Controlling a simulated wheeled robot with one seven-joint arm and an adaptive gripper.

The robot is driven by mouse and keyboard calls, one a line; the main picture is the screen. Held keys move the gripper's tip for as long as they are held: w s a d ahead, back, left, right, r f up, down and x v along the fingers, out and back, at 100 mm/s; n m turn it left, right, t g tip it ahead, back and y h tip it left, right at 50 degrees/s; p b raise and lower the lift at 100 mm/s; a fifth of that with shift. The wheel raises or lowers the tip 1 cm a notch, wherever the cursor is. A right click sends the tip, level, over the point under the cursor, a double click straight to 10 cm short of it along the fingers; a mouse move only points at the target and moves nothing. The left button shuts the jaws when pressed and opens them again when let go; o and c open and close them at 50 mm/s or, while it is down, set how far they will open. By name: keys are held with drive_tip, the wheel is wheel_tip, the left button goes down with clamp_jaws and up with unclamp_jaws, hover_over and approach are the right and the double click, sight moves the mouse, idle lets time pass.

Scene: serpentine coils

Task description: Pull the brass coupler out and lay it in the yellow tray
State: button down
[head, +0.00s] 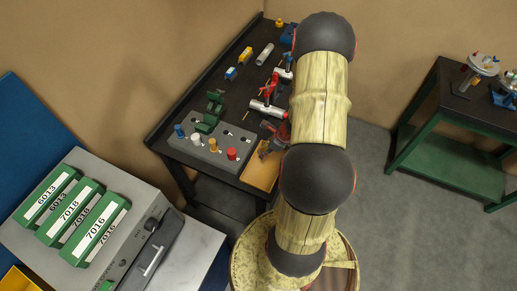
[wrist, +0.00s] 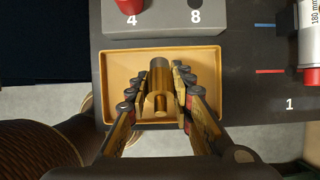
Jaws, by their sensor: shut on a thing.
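The tray also shows in the head view (head: 256,175) at the bench's front edge, partly behind my arm. My gripper (head: 270,146) is above the tray there, and the coupler is hidden.
A grey block (head: 214,152) with numbered places and coloured pegs stands beside the tray; its red peg (wrist: 130,5) is at place 4. Clamps and a red-and-white cylinder (wrist: 309,45) are on the dark bench. The tray is otherwise empty.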

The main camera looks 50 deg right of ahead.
drive_tip(key=shift+s+f+b, duration=0.2)
drive_tip(key=shift+f+b, duration=0.15)
drive_tip(key=shift+f, duration=0.05)
wheel_tip(320, 180, down, 6)
drive_tip(key=b, duration=0.4)
drive_tip(key=shift+r, duration=0.15)
drive_tip(key=c, duration=1.6)
unclamp_jaws()
drive_tip(key=shift+o, duration=0.6)
drive_tip(key=v, duration=1.2)
